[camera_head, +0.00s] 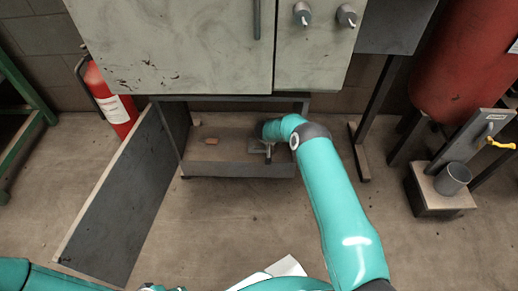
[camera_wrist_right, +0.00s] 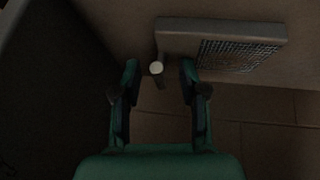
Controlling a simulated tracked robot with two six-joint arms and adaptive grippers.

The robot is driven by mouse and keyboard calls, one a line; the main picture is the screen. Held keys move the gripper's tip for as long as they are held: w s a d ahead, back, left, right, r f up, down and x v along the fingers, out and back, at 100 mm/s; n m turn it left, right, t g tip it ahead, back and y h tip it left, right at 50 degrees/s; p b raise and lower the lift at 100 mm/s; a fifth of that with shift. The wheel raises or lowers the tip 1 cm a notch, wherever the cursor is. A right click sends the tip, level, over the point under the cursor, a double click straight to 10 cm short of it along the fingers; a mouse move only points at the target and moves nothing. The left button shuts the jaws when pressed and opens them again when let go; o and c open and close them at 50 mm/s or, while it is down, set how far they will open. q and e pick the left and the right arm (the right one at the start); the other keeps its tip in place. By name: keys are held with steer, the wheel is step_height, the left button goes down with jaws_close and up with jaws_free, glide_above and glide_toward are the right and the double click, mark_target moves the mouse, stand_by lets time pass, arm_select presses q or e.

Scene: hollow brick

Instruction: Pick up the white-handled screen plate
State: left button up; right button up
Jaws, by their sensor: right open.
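The screen plate (camera_wrist_right: 222,40) is a grey slab with a dark mesh panel in the upper part of the right wrist view. Its short handle (camera_wrist_right: 157,69) sticks out at the left end with a pale white tip. My right gripper (camera_wrist_right: 159,72) is open, with one finger on each side of the handle. I cannot tell whether either finger touches it. In the head view my right arm reaches into the low compartment under the cabinet, and the plate is hard to make out there. My left gripper is not in view.
The cabinet (camera_head: 190,50) overhangs the low shelf (camera_head: 235,168). An open dark door panel (camera_head: 120,205) stands at left, with a red extinguisher (camera_head: 108,98) behind. A metal cup (camera_head: 452,179) is at right.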

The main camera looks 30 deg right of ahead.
steer(key=shift+c, duration=0.2)
jaws_close()
steer(key=shift+r, duration=0.2)
